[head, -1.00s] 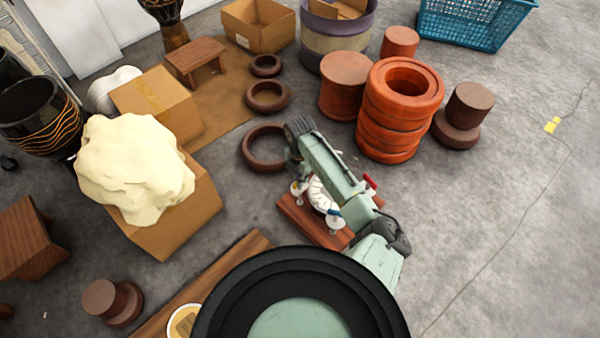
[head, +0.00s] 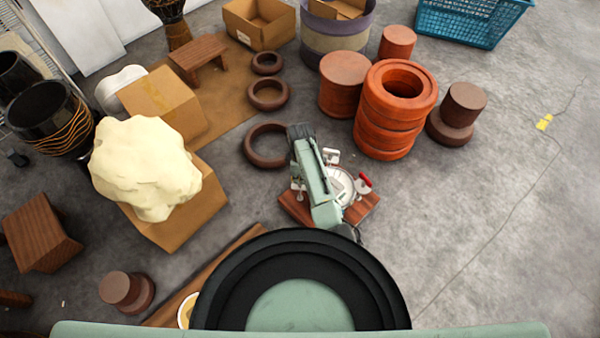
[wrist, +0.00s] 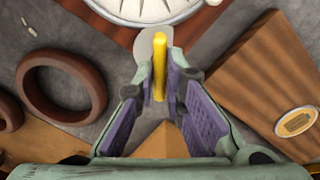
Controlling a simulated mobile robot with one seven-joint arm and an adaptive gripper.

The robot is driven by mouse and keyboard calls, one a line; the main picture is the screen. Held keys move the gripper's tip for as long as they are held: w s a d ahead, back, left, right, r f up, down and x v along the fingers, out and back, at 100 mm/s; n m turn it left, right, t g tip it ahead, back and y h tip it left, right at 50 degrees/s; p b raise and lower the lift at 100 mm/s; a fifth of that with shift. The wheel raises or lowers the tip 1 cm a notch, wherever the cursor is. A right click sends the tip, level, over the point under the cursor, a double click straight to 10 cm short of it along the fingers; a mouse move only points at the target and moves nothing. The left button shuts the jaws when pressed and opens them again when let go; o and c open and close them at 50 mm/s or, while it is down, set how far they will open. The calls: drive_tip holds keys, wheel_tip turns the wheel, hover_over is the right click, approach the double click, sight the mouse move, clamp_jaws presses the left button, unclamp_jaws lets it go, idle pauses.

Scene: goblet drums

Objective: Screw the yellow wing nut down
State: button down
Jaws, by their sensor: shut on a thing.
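The yellow wing nut (wrist: 160,66) stands edge-on between my fingertips in the wrist view. My gripper (wrist: 160,78) is shut on it, with a purple pad on each side. A pale round-ended plate (wrist: 146,42) lies just beyond the nut, beside the white drum head (wrist: 150,8). In the head view the drum head (head: 342,186) sits on a reddish wooden board (head: 362,208), with a red wing nut (head: 364,180) at its right. My arm covers part of the board there, and the yellow nut and my fingertips are hidden.
A dark ring (head: 267,145) lies just beyond the board. Stacked orange rings (head: 391,125) stand behind it to the right. A wooden plank (wrist: 268,75) with a round label (wrist: 297,122) lies to the right in the wrist view. The floor at right is open.

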drive_tip(key=m+p, duration=0.1)
drive_tip(key=m, duration=0.3)
drive_tip(key=shift+r+m+p, duration=0.1)
drive_tip(key=shift+m+p, duration=0.2)
drive_tip(key=shift+p, duration=0.1)
drive_tip(key=m+p, duration=0.1)
drive_tip(key=m, duration=0.3)
drive_tip(key=shift+s+m, duration=0.1)
drive_tip(key=shift+m, duration=0.2)
drive_tip(key=shift+d, duration=0.1)
drive_tip(key=c, duration=1.7)
unclamp_jaws()
drive_tip(key=shift+o, duration=0.2)
wheel_tip(320, 180, up, 12)
